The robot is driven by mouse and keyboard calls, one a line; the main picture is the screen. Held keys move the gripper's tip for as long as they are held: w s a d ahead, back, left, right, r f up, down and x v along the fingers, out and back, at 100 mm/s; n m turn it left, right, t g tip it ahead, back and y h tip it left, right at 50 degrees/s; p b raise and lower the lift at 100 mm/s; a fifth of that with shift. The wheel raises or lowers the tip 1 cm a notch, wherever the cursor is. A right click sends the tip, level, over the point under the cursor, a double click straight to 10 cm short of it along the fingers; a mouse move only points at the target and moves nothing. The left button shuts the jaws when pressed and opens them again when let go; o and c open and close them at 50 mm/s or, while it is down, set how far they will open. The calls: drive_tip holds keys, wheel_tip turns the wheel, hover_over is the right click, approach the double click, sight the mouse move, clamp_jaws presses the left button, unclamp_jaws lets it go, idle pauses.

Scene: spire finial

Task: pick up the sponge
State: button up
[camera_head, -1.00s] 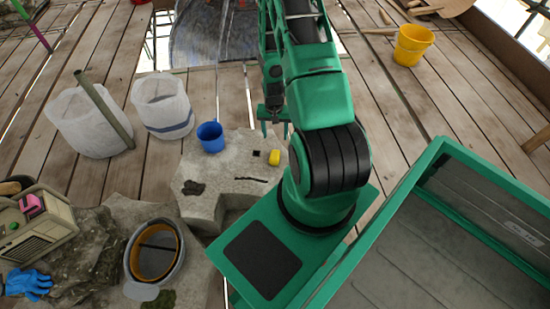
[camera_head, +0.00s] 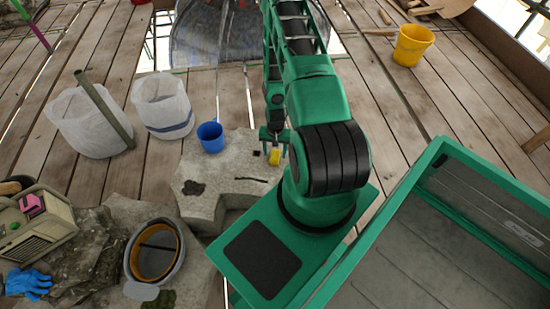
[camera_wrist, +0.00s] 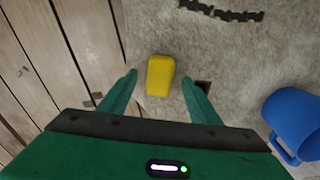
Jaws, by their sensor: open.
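The sponge is a small yellow block (camera_wrist: 160,75) lying on a pale stone slab (camera_wrist: 225,70). In the head view the sponge (camera_head: 274,158) sits near the slab's right edge, partly covered by my gripper (camera_head: 273,142). In the wrist view my gripper (camera_wrist: 160,88) is open, with one green finger on each side of the sponge. Gaps show between the sponge and both fingers. I cannot tell how far the fingertips are above the stone.
A blue mug (camera_head: 210,136) stands on the slab left of my gripper. A small dark square (camera_wrist: 203,87) lies beside the right finger. A dark flat strip (camera_wrist: 222,12) lies on the stone. White buckets (camera_head: 162,105) stand on the plank floor. A yellow bucket (camera_head: 412,45) is farther right.

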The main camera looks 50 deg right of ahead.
sight(275, 155)
drive_tip(key=f, duration=0.4)
drive_tip(key=shift+w+d, duration=0.1)
drive_tip(key=shift+d, duration=0.1)
drive_tip(key=c, duration=1.3)
drive_tip(key=shift+o, duration=0.2)
drive_tip(key=shift+r, duration=0.1)
